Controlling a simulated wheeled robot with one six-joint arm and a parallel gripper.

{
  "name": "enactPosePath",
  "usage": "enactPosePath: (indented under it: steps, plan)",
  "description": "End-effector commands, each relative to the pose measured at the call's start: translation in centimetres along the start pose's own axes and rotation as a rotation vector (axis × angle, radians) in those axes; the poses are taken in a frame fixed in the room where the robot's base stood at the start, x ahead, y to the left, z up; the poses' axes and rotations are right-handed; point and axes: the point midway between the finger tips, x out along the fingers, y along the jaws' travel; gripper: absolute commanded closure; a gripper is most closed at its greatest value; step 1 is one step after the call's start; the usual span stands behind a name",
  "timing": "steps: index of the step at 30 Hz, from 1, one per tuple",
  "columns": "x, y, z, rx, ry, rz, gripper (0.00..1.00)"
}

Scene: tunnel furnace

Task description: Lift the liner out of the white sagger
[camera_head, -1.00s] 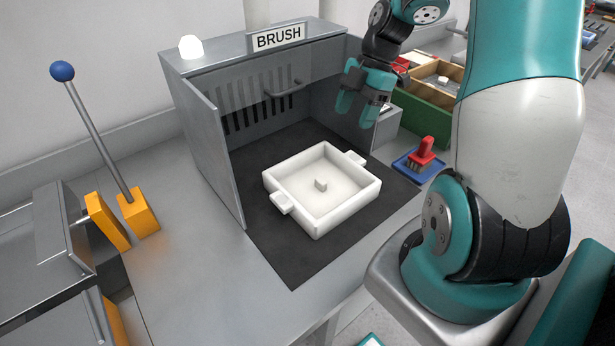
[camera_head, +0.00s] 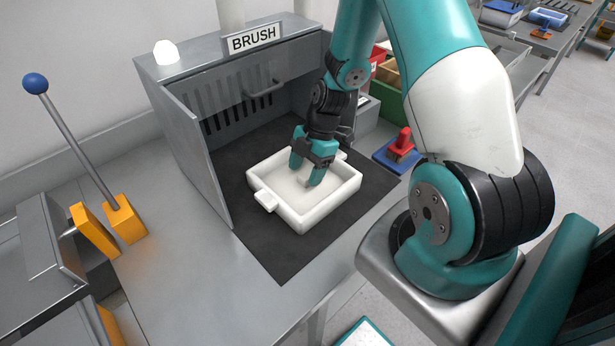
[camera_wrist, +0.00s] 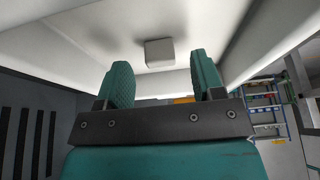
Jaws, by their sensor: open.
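The white sagger (camera_head: 322,212), a square tray with a lug on each of two sides, sits on the dark mat in the brush booth. The pale liner (camera_head: 283,188) lies flat inside it. In the head view my gripper (camera_head: 307,176) points down into the sagger over the liner's middle, with its teal fingers apart. In the wrist view the liner's small square knob (camera_wrist: 159,53) shows between and just beyond the open fingertips (camera_wrist: 161,66). The knob is mostly hidden by the fingers in the head view. I cannot tell whether either finger touches it.
A red-handled brush (camera_head: 402,145) rests on a blue pad at right. A blue-knobbed lever (camera_head: 75,140) stands at far left. The mat's front (camera_head: 285,250) is clear.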

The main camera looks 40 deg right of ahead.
Motion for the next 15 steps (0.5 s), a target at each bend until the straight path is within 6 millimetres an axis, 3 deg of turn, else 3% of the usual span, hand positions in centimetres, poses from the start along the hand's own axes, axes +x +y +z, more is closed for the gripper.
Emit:
enactPosePath:
  steps: [4, 11, 15]
  plan:
    - [1.4, 0.0, 0.0, 0.0, 0.0, -0.001, 0.38]
    - [1.6, 0.0, 0.1, 0.0, -0.001, 0.001, 0.38]
    - [1.6, 0.0, 0.1, 0.001, 0.0, 0.001, 0.68]
